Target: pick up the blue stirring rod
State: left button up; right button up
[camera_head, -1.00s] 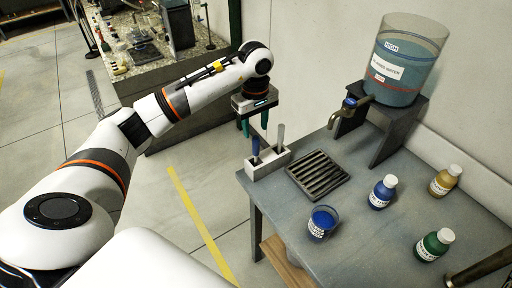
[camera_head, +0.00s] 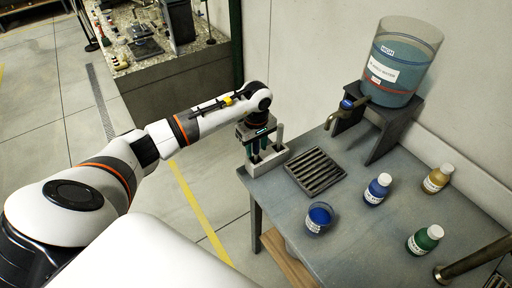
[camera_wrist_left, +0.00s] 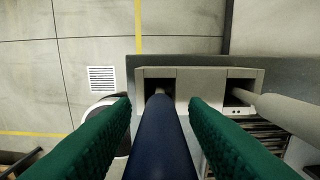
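The blue stirring rod (camera_wrist_left: 162,145) stands in the left slot of a pale grey two-slot holder (camera_wrist_left: 205,83) in the left wrist view. My left gripper (camera_head: 257,148) is over the holder (camera_head: 253,170) at the table's left corner. Its green fingers are on either side of the blue rod, with narrow gaps visible at the fingertips. In the head view the fingers mostly hide that rod. A grey rod (camera_head: 280,134) stands in the other slot, just right of the gripper; it also shows in the wrist view (camera_wrist_left: 285,112). My right gripper is not in view.
A dark drain grate (camera_head: 316,172) lies right of the holder. A blue cup (camera_head: 319,219) and blue (camera_head: 376,190), yellow (camera_head: 437,179) and green (camera_head: 424,240) bottles stand on the table. A water tank (camera_head: 397,70) with a tap (camera_head: 344,112) sits on a stand behind.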

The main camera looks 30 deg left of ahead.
pick_arm(q)
grip_shut()
